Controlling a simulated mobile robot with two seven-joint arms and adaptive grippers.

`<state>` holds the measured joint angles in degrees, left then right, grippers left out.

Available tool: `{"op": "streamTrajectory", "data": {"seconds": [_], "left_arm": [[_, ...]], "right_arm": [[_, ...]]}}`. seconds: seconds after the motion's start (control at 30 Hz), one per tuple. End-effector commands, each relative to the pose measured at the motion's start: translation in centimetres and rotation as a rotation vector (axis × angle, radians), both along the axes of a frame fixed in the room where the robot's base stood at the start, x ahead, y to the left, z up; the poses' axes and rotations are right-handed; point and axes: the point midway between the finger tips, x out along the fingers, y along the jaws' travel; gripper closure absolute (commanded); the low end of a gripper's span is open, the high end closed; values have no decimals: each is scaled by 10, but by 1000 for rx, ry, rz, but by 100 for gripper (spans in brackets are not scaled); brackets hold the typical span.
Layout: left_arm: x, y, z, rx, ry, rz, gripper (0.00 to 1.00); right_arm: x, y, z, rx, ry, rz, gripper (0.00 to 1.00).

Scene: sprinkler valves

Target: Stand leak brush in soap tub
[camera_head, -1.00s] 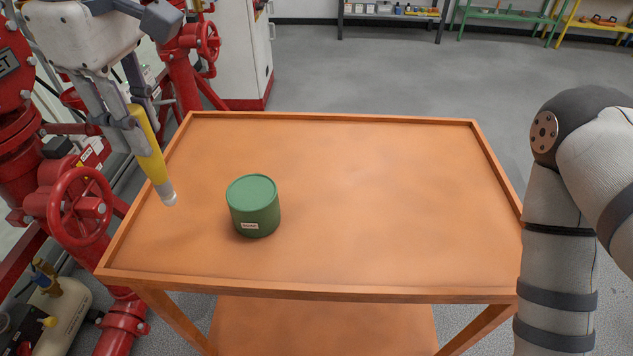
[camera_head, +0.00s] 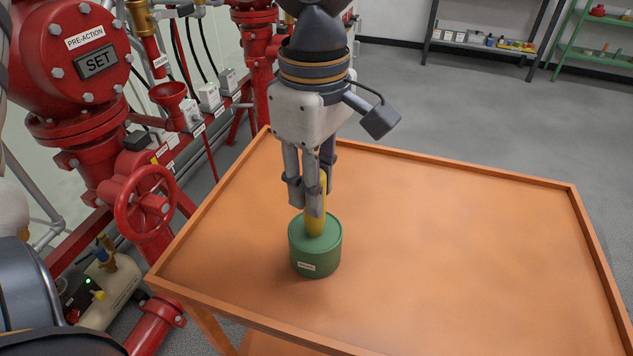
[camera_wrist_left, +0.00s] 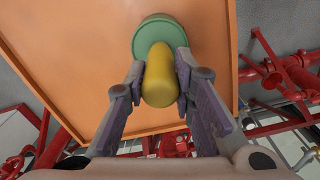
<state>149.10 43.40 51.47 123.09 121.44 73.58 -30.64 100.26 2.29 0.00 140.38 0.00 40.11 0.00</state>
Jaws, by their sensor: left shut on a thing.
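The green soap tub (camera_head: 316,258) stands on the orange cart top, with a small label on its front. My left gripper (camera_head: 314,203) points down above the tub, shut on the yellow leak brush (camera_head: 315,226). The brush is close to upright, and its lower end meets the tub's top within the rim. Its pale tip does not show, and I cannot tell how deep it sits. In the left wrist view the yellow handle (camera_wrist_left: 160,80) lies between the fingers, with the green tub (camera_wrist_left: 149,38) beyond it. My right gripper is not in view.
The orange cart (camera_head: 470,250) has a low raised rim and is bare right of the tub. Red valve pipework with a handwheel (camera_head: 146,204) stands close on the left. Shelves (camera_head: 490,45) stand far back.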

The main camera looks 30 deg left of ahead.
Motion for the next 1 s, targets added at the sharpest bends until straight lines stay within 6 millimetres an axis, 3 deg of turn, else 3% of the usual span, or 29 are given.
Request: {"op": "streamTrajectory", "data": {"seconds": [0.27, 0.3, 0.37, 0.73, 1.0], "left_arm": [[0, 0, -2, 1, -2, 0, 100], [0, 0, -2, 1, -2, 0, 70], [0, 0, -2, 1, -2, 0, 57], [1, 0, 6, 0, -6, 0, 57], [1, 0, 77, 1, -8, 2, 57]], "right_arm": [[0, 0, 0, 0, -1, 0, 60], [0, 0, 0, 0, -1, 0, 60], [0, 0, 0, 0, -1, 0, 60], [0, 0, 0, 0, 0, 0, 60], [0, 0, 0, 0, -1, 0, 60]]}}
